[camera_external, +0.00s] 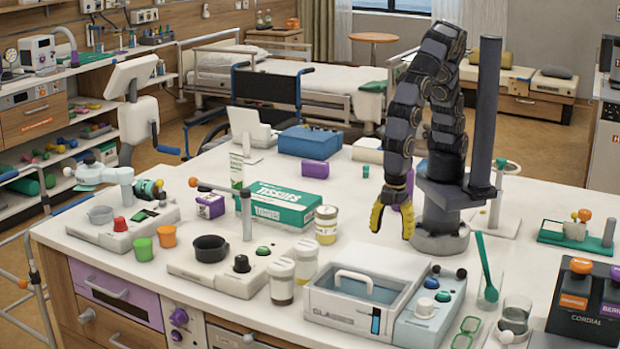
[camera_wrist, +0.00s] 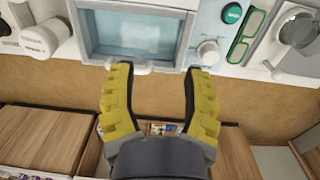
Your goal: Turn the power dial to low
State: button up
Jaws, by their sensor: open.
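A white bath unit (camera_external: 335,316) with a water-filled basin and lid handle stands near the front of the table. Its blue-grey control panel (camera_external: 408,332) carries a white round dial (camera_external: 425,307), a green knob (camera_external: 443,296) and small dark knobs. The white dial shows in the wrist view (camera_wrist: 207,50), right of the basin (camera_wrist: 135,32); its setting is too small to read. No label shows which dial is the power dial. My gripper (camera_external: 392,228) has yellow fingers pointing down, open and empty, above and apart from the unit. In the wrist view, my gripper (camera_wrist: 160,82) spreads below the basin.
A hotplate (camera_external: 215,275) with a black pot and black knob (camera_external: 241,263) stands left, with white-lidded jars (camera_external: 282,280) between. Green glasses (camera_external: 466,332), a beaker (camera_external: 516,312) and a dispenser (camera_external: 585,310) stand right. A tissue box (camera_external: 285,205) lies behind.

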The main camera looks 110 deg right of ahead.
aim_at(425, 300)
jog(key=s+a+f+n, duration=0.1)
jog(key=a+f, duration=0.1)
jog(key=a, duration=0.1)
jog(key=s+a+f+n, duration=0.1)
jog(key=s+a+f, duration=0.1)
jog(key=a, duration=0.1)
jog(key=s+a+f, duration=0.1)
jog(key=a, duration=0.2)
jog(key=shift+s+f+n, duration=0.2)
jog(key=shift+f+n, duration=0.2)
notch_tip(425, 300, down, 8)
jog(key=shift+r, duration=0.15)
jog(key=shift+c, duration=0.3)
jog(key=c, duration=0.8)
